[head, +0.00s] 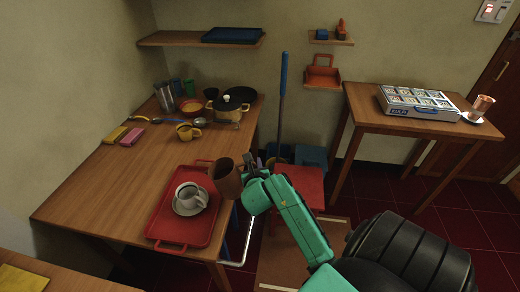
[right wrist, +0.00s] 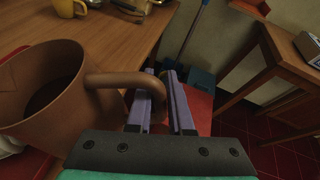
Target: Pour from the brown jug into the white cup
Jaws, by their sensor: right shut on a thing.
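The brown jug (head: 227,178) is held by its handle in my right gripper (head: 247,172), over the right edge of the red tray. In the right wrist view the jug (right wrist: 40,95) fills the left side, and the fingers of the gripper (right wrist: 158,95) close around its handle. The jug looks close to upright, perhaps slightly tilted; its contents cannot be made out. The white cup (head: 187,193) stands on a white saucer (head: 177,209) on the red tray (head: 163,235), left of and below the jug in the head view. The left gripper is not in view.
The wooden table (head: 95,185) also holds a yellow mug (head: 188,132), a pot (head: 232,108) and sponges at the back. A red stool (head: 298,187) stands right of the table. A side table (head: 365,106) with a box stands further right. The table's front left is clear.

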